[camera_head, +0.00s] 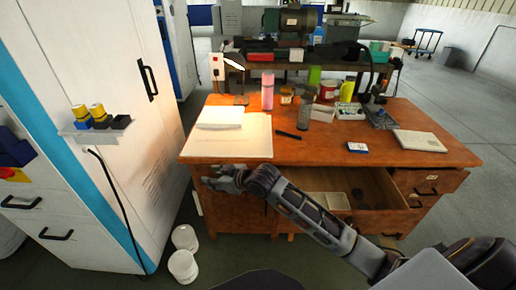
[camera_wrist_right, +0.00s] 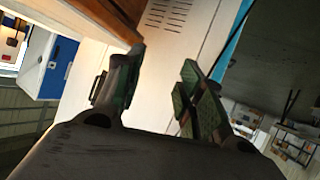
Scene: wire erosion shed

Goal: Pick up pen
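A dark, slim object that looks like the pen (camera_head: 291,135) lies on the wooden desk (camera_head: 330,154), just right of the pale sheet (camera_head: 255,140). My right gripper (camera_head: 214,179) is at the desk's front left edge, lower left of the pen and apart from it. In the right wrist view its two fingers (camera_wrist_right: 158,72) are spread with nothing held between them. The pen does not show in the wrist view. My left gripper is not in view.
A pink bottle (camera_head: 267,92), a grey cup (camera_head: 303,112) and other items stand behind the pen. A small blue box (camera_head: 357,147) lies to its right. A white cabinet (camera_head: 95,50) stands left.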

